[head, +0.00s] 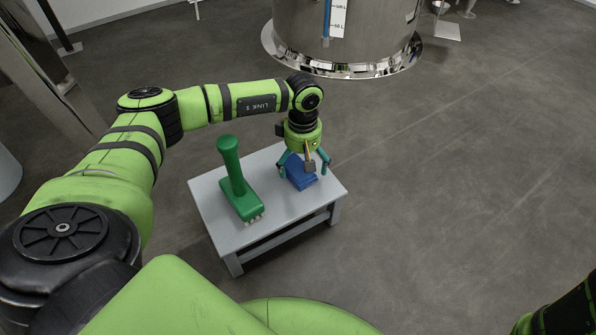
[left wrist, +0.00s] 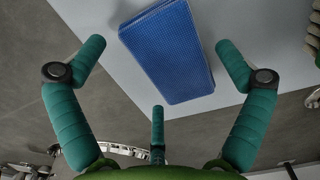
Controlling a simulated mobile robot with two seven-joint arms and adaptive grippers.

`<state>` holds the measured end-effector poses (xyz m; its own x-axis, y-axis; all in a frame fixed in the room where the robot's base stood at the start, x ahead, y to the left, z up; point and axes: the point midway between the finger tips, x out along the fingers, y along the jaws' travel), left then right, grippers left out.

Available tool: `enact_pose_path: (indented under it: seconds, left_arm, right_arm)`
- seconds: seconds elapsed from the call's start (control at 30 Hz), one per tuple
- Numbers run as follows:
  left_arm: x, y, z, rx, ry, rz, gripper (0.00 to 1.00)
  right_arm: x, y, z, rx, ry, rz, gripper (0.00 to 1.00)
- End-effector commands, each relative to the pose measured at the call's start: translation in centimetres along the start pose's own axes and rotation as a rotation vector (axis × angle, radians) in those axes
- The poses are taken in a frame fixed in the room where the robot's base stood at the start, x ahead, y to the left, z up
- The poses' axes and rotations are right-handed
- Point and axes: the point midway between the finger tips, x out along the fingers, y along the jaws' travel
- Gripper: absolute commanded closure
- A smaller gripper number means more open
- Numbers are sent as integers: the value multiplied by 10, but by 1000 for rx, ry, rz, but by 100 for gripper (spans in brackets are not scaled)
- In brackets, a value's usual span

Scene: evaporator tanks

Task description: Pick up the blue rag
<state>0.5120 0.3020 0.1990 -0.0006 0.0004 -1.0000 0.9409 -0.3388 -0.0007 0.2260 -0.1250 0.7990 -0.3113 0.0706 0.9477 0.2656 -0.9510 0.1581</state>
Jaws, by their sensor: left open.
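The blue rag (head: 300,172) lies folded on the right part of a small grey table (head: 213,205). My left gripper (head: 304,166) is right above the rag with its fingers spread, and it partly covers the rag in the head view. In the left wrist view the rag (left wrist: 168,50) is a textured blue rectangle near the table's edge. It shows between the open teal fingers of my left gripper (left wrist: 160,75), with nothing held. Whether the fingertips touch the rag or the table is unclear. My right gripper is not in view.
A green brush (head: 238,185) with an upright handle stands on the table, left of the rag. Its bristles show at the right edge of the left wrist view. A large shiny steel tank (head: 345,50) stands behind the table. The floor to the right is clear.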

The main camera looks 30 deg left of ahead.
Motion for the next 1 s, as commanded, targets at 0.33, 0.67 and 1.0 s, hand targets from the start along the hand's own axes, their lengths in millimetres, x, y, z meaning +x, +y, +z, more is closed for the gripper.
enact_pose_path:
  seconds: [0.33,0.67,1.0]
  left_arm:
    - [7,0,0,0,-1,1,24]
    - [8,0,0,-1,0,-1,49]
    - [-9,0,0,-1,0,0,50]
  right_arm:
    - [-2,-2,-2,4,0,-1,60]
    - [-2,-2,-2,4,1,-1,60]
    - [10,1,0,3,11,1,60]
